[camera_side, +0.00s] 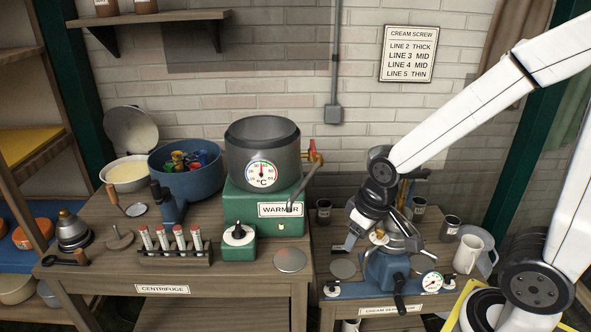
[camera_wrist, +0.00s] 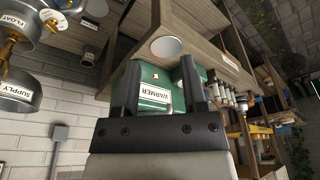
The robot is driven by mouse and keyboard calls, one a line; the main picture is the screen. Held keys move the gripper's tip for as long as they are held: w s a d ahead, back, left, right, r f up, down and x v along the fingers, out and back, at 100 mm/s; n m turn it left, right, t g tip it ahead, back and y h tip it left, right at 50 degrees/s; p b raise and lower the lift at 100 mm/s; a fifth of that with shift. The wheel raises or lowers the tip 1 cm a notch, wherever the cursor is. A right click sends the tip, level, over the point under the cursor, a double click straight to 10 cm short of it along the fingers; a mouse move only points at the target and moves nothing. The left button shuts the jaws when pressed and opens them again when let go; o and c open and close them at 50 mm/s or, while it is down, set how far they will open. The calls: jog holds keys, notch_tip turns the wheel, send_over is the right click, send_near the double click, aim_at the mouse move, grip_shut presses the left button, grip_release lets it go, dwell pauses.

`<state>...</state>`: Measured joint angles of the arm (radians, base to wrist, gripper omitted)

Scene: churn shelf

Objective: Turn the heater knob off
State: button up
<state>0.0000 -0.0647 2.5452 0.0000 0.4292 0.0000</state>
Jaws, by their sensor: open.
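The heater knob (camera_side: 238,232) is a black knob on a white dial, on top of a small green box (camera_side: 239,250) in front of the green warmer (camera_side: 262,205). The warmer carries a grey pot (camera_side: 262,145) with a round °C gauge. My gripper (camera_side: 352,230) is to the right of the knob, above the cream separator bench, well apart from the knob. In the wrist view my gripper (camera_wrist: 160,82) has its two black fingers spread and empty, with the warmer (camera_wrist: 152,98) showing beyond them. The knob cannot be made out there.
A rack of labelled tubes (camera_side: 175,250) stands left of the knob box. A metal disc (camera_side: 290,260) lies to its right. A blue tub (camera_side: 186,170) stands behind. A pipe with a red-handled tap (camera_side: 313,152) sits at the pot's right. The cream separator (camera_side: 388,268) is below my gripper.

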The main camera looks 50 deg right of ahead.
jog(key=shift+w+v, duration=0.35)
jog(key=shift+v, duration=1.25)
jog(key=m+g, duration=0.3)
jog(key=m, duration=0.6)
send_over(237, 228)
jog(key=shift+f, duration=3.1)
jog(key=shift+f, duration=0.1)
jog(key=shift+f, duration=3.75)
grip_shut()
